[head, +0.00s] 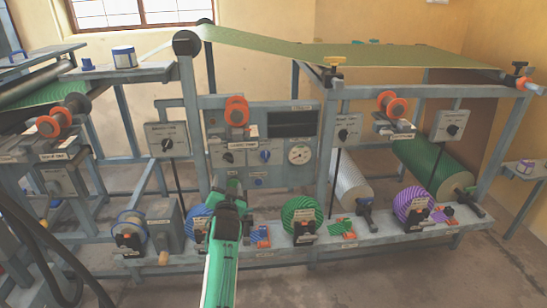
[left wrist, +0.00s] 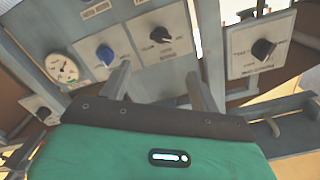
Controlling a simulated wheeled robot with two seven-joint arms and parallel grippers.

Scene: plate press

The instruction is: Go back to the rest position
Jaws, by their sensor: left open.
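My left gripper (head: 232,186) is in front of the lower part of the grey control panel (head: 262,176), above the lower bench rail. Its green arm comes up from the bottom of the head view. In the left wrist view its two grey fingers (left wrist: 160,82) stand apart, with nothing seen between them. Beyond the fingers are the panel's blue knob (left wrist: 106,56), a black knob (left wrist: 160,35) and a round gauge (left wrist: 62,68). The gripper seems apart from them. My right gripper is not in view.
The lower rail (head: 385,238) carries striped spools, including a green one (head: 301,214) and a purple one (head: 411,203); a blue one (head: 197,222) is beside my arm. A green roll (head: 432,168) lies behind. Green sheet (head: 400,56) runs along the top. Bare floor (head: 370,280) is in front.

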